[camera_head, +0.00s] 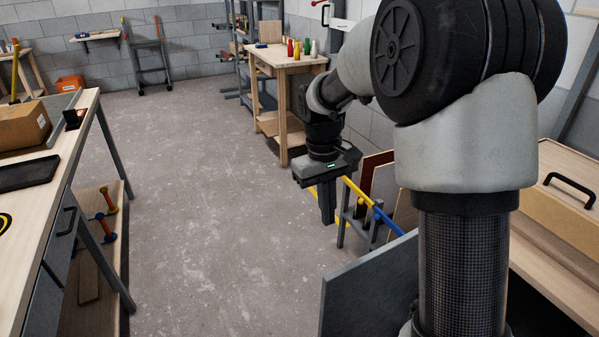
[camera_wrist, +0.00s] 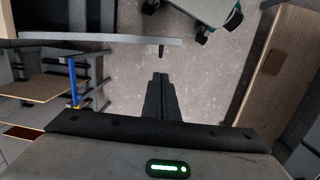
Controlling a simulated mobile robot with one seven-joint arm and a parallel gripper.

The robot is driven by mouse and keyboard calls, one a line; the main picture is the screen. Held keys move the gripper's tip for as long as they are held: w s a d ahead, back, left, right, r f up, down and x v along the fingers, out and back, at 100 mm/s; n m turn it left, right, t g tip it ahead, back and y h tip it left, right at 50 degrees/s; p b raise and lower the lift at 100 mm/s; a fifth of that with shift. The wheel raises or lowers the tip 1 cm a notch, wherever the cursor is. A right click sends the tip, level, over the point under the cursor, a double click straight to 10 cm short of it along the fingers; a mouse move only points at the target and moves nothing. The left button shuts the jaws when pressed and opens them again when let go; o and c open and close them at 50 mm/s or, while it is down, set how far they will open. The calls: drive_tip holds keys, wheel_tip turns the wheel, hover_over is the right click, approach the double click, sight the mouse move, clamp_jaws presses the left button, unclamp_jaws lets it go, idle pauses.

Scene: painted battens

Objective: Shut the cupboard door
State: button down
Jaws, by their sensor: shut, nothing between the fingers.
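The cupboard door (camera_head: 365,285) is a flat grey panel standing open, jutting into the floor space at the lower middle of the head view. In the wrist view I see the door (camera_wrist: 90,43) nearly edge-on from above, with a small dark handle (camera_wrist: 162,51) near its free end, on the side facing my gripper. My gripper (camera_head: 328,216) points down beyond the door, with its fingers together and empty. In the wrist view the fingertips (camera_wrist: 161,77) are apart from the door and handle. My arm hides part of the door and cupboard in the head view.
A rack with yellow and blue bars (camera_head: 358,192) stands close right of my gripper. A workbench (camera_head: 88,112) runs along the left. A wooden table (camera_head: 290,65) with bottles stands at the back. The floor (camera_head: 215,190) between is clear.

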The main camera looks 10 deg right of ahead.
drive_tip(key=shift+n+g, duration=0.5)
drive_tip(key=shift+g, duration=0.3)
drive_tip(key=x, duration=0.5)
drive_tip(key=w+x, duration=0.1)
drive_tip(key=x, duration=0.4)
drive_tip(key=w+x, duration=0.1)
drive_tip(key=x, duration=0.5)
drive_tip(key=shift+w+a+f+b, duration=0.1)
drive_tip(key=shift+f+b, duration=0.3)
drive_tip(key=shift+s+d, duration=0.25)
drive_tip(key=shift+s, duration=0.4)
